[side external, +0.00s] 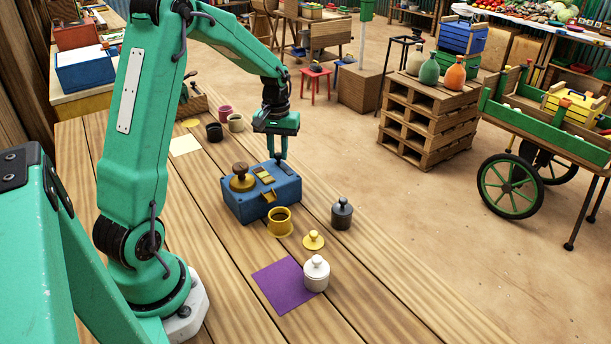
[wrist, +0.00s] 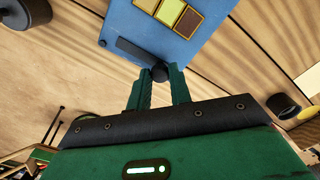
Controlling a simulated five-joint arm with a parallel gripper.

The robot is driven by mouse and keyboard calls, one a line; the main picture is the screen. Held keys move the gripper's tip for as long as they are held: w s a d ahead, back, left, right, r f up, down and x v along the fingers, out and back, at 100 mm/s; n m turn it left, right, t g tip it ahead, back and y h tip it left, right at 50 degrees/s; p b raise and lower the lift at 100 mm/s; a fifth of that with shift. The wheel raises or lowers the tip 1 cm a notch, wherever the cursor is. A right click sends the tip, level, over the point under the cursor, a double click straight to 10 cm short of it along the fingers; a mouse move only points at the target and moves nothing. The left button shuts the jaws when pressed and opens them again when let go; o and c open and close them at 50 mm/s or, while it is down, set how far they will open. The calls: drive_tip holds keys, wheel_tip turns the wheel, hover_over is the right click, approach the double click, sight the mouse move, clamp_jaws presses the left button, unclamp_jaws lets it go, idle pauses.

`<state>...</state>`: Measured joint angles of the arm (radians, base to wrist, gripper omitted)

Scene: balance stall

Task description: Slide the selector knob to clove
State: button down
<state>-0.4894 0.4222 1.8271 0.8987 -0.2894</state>
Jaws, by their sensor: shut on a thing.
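The blue selector box (side external: 240,211) stands on the wooden table, with a round brass-and-wood part (side external: 241,178) on its top. In the wrist view, the box's blue top (wrist: 200,50) carries a row of pale, yellow and brown patches (wrist: 170,13). I cannot read which patch stands for clove. A dark slot (wrist: 130,52) runs beside the patches. The black selector knob (wrist: 160,72) is at the slot's right end in the wrist view, between my fingertips. My gripper (side external: 281,157) is shut on the knob, pointing down at the box's far right; its fingers also show in the wrist view (wrist: 160,86).
A yellow cup (side external: 280,224), a yellow lid (side external: 314,240), a dark jar (side external: 341,214) and a white jar (side external: 316,275) by a purple mat (side external: 280,287) stand in front of the box. Small cups (side external: 214,132) stand behind it. The table's right edge is close.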

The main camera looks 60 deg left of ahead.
sight(278, 153)
drive_tip(key=c, duration=1.3)
unclamp_jaws()
drive_tip(key=shift+a, duration=0.35)
drive_tip(key=shift+d+r, duration=0.1)
drive_tip(key=shift+r, duration=0.15)
wheel_tip(278, 153, up, 7)
drive_tip(key=shift+r, duration=0.15)
drive_tip(key=shift+r, duration=0.1)
